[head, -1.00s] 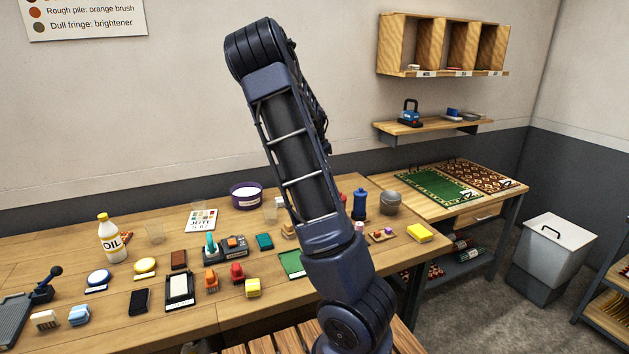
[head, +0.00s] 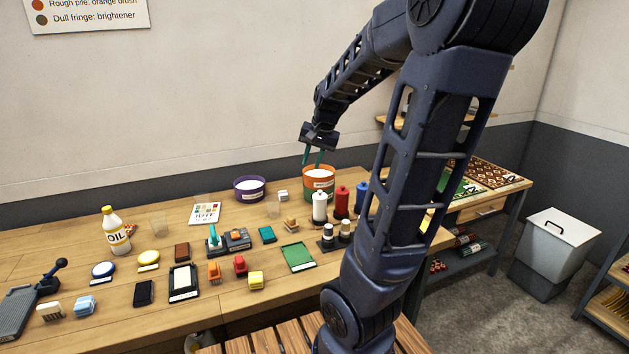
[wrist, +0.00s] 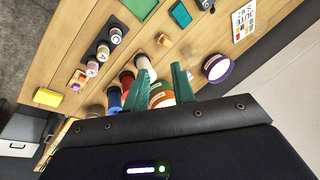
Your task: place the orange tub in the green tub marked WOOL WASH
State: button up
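I cannot tell whether a finger touches the rim.
A purple tub (head: 249,192) stands left of the orange tub. A flat green tray (head: 298,257) lies nearer the front. Brushes and pads crowd the bench; the wall is close behind.

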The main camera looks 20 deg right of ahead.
jog(key=s+a+r+n+h, duration=0.1)
jog(key=s+a+n, duration=0.2)
jog(key=s, duration=0.6)
jog(key=s+a+r+n+t, duration=0.1)
jog(key=s+a+n, duration=0.2)
jog(key=s, duration=0.6)
jog(key=shift+s+a+r+t+h, duration=0.2)
jog(key=shift+a+t+h, duration=0.1)
jog(key=shift+a+h, duration=0.15)
